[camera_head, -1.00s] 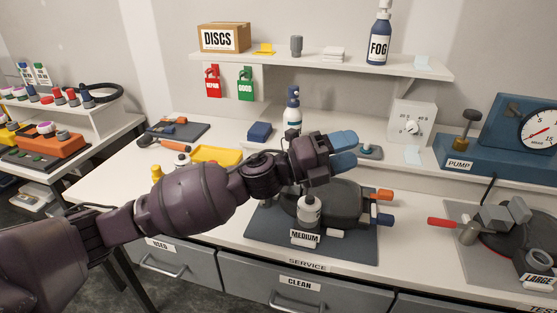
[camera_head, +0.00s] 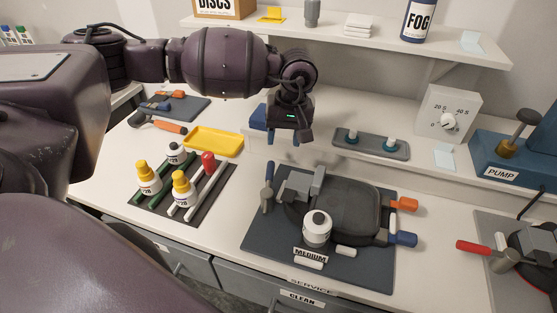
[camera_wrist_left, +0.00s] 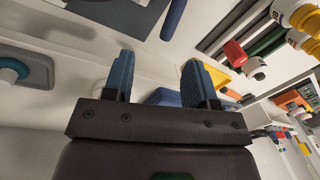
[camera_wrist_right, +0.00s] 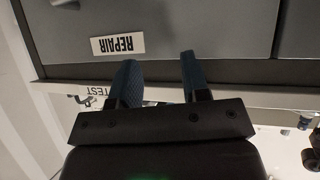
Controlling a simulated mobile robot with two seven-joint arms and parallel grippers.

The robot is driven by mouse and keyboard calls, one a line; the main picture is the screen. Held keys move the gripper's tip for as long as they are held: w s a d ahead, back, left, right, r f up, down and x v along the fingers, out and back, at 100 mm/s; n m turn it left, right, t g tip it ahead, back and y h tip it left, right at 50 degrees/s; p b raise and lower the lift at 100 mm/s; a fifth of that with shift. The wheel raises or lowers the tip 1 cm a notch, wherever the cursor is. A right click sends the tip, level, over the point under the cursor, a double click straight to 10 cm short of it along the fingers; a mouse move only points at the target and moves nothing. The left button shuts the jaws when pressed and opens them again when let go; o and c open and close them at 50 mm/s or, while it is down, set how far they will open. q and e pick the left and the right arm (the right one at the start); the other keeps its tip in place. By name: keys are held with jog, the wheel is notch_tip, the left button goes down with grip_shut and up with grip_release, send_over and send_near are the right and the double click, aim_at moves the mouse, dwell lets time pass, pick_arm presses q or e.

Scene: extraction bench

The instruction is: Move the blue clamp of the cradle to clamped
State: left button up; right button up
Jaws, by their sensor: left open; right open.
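The cradle on the dark mat labelled MEDIUM (camera_head: 262,242) holds a dark round-cornered body (camera_head: 350,205). At its left is a clamp with grey blocks (camera_head: 305,183) and a dark blue handle (camera_head: 267,190) standing up at a slant. The handle also shows at the top of the left wrist view (camera_wrist_left: 173,18). A second blue grip (camera_head: 402,239) and an orange grip (camera_head: 403,204) stick out at the right side. My left gripper (camera_head: 283,138) is open and empty, behind and above the clamp handle, apart from it. My right gripper (camera_wrist_right: 160,80) is open and empty in front of grey drawers.
A white bottle (camera_head: 317,228) stands at the cradle's front. Left are a bottle rack (camera_head: 200,208) and a yellow tray (camera_head: 214,141). A grey tray with two knobs (camera_head: 371,144) lies behind. The shelf (camera_head: 400,50) overhangs the back. A red-handled clamp (camera_head: 478,250) is at right.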

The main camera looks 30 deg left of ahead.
aim_at(271, 169)
pick_arm(q)
jog(key=shift+m+y, duration=0.3)
jog(key=shift+m, duration=0.4)
jog(key=f, duration=0.3)
jog(key=s+a+f, duration=0.1)
jog(key=f, duration=0.2)
jog(key=s+a+f+p, duration=0.1)
jog(key=f, duration=0.2)
jog(key=shift+a, duration=0.1)
jog(key=shift+s+a+f, duration=0.1)
jog(key=shift+f, duration=0.5)
pick_arm(e)
jog(key=shift+s+d+r, duration=0.1)
jog(key=shift+s+r, duration=0.1)
jog(key=shift+r, duration=0.45)
pick_arm(q)
jog(key=shift+c, duration=0.2)
pick_arm(e)
jog(key=shift+s+f, duration=0.1)
pick_arm(q)
grip_shut()
pick_arm(e)
jog(key=shift+s+f, duration=0.15)
jog(key=shift+s, duration=0.25)
